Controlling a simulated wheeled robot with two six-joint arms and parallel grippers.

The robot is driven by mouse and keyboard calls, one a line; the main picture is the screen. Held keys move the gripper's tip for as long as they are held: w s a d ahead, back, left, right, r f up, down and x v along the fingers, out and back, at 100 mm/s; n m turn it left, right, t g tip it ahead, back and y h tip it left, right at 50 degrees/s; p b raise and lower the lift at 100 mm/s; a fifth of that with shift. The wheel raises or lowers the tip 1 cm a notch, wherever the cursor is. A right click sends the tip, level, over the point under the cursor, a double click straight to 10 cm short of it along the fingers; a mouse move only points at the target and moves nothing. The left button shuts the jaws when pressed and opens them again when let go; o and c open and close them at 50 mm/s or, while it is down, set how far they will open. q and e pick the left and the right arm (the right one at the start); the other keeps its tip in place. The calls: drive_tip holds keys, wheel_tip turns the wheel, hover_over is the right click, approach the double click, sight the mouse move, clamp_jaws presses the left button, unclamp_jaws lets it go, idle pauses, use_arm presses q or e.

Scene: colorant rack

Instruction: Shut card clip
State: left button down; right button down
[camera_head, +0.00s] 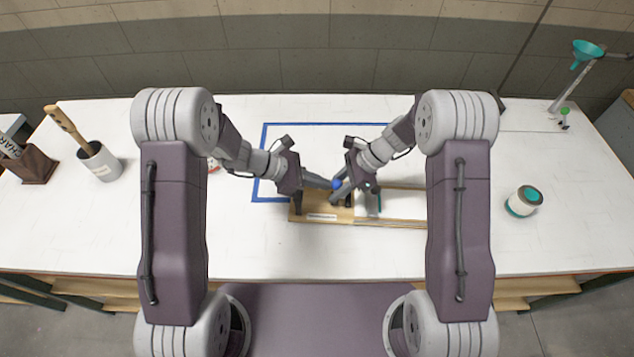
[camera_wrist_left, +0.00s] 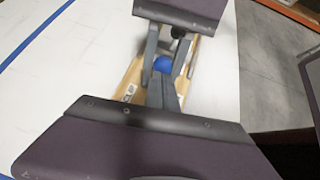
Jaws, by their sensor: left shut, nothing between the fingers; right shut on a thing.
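A long wooden rack (camera_head: 318,217) with a pale label lies on the table in front of me; its left end also shows in the left wrist view (camera_wrist_left: 128,85). A blue ball-shaped knob (camera_head: 337,184) sits above it between the grippers, and it shows in the left wrist view (camera_wrist_left: 163,64). I cannot clearly make out the card clip. My left gripper (camera_head: 333,185) is shut and empty, its tips right by the blue knob; contact is unclear. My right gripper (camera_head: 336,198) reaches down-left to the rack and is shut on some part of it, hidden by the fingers.
A blue outlined rectangle (camera_head: 264,150) marks the white table behind the rack. A brush in a white pot (camera_head: 101,163) and a brown block (camera_head: 33,165) stand left. A teal-and-white tin (camera_head: 523,201) and a stand with a teal funnel (camera_head: 587,50) stand right. The front table strip is clear.

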use_arm(q)
drive_tip(key=shift+s+d+r, duration=0.1)
drive_tip(key=shift+d+r, duration=0.05)
drive_tip(key=shift+d, duration=0.2)
use_arm(e)
drive_tip(key=shift+s+a, duration=0.1)
drive_tip(key=shift+a, duration=0.15)
drive_tip(key=c, duration=1.1)
unclamp_jaws()
drive_tip(key=shift+d, duration=0.1)
